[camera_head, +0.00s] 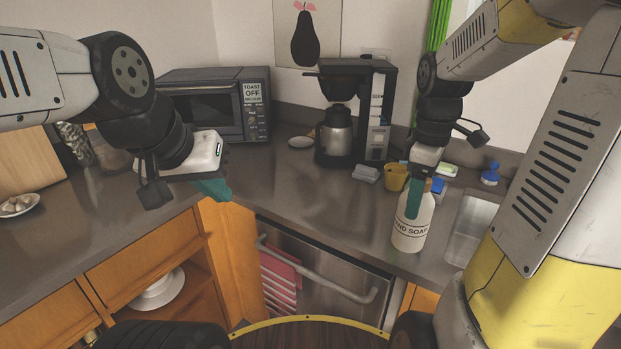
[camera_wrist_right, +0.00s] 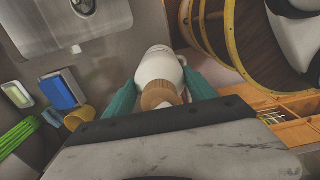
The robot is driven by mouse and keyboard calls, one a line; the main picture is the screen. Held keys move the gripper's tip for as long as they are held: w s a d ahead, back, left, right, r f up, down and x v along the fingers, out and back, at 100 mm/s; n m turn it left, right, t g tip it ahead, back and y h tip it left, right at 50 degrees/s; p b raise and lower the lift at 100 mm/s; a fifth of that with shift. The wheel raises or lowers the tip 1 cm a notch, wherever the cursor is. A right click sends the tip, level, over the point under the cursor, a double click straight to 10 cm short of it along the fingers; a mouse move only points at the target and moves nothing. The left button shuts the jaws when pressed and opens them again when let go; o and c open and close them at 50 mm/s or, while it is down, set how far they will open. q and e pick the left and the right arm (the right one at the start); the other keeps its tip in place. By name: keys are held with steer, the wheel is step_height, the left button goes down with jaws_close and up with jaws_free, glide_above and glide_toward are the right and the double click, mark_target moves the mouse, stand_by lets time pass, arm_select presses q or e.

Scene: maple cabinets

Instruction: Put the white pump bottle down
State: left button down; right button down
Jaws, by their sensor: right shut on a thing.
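The white pump bottle (camera_head: 411,229) with "HAND SOAP" lettering is upright at the counter's front edge, left of the sink, in the head view. My right gripper (camera_head: 416,190) is shut on it from above, a teal finger lying against its side. In the right wrist view the bottle (camera_wrist_right: 160,72) sits between the two teal fingers, its brown cap toward the camera. I cannot tell whether its base touches the counter. My left gripper (camera_head: 212,188) is over the counter's left part, its teal fingertips partly hidden; its opening is unclear.
A sink (camera_head: 466,228) is right of the bottle. A coffee maker (camera_head: 340,135) and toaster oven (camera_head: 215,105) are at the back. The middle counter (camera_head: 290,195) is clear.

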steer(key=w+a+f, duration=0.2)
steer(key=w+a, duration=0.1)
steer(key=w, duration=0.4)
steer(key=w+a+f, duration=0.3)
steer(key=w, duration=0.5)
steer(key=shift+w, duration=0.15)
steer(key=shift+a+f, duration=0.1)
steer(key=shift+f, duration=0.05)
steer(key=shift+c, duration=1.4)
jaws_free()
step_height(320, 180, up, 12)
steer(key=s+a+r+m+t+y, duration=0.1)
steer(key=s+m+t, duration=0.5)
steer(key=s, duration=1.8)
steer(key=a+m+y, duration=0.1)
steer(key=m, duration=0.3)
steer(key=shift+a+r+m, duration=0.15)
steer(key=shift+a+m, duration=0.15)
